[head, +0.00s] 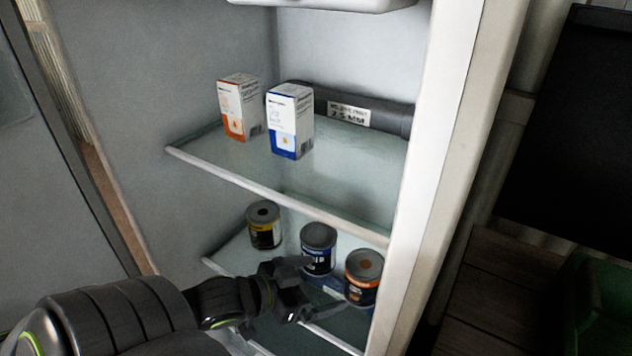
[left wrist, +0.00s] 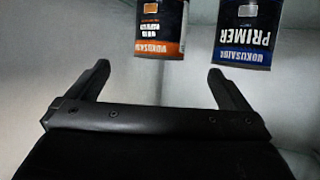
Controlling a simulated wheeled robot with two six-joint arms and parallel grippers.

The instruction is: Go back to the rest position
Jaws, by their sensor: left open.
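My left gripper (head: 298,290) is inside the open fridge-like cabinet at the lower glass shelf, in front of the cans. In the left wrist view the left gripper (left wrist: 157,82) is open, with nothing between its two fingers. A blue-labelled can (head: 318,250) stands just beyond it, and shows in the left wrist view as a primer can (left wrist: 243,38). An orange-labelled can (head: 362,277) stands to its right, also seen in the left wrist view (left wrist: 161,30). Whether the fingers touch a can, I cannot tell from the head view. My right gripper is not in view.
A yellow-labelled can (head: 264,226) stands at the left of the lower shelf. The upper shelf (head: 220,178) holds an orange box (head: 239,107), a blue box (head: 290,121) and a dark labelled bar (head: 350,114). The white cabinet side (head: 440,160) bounds the right.

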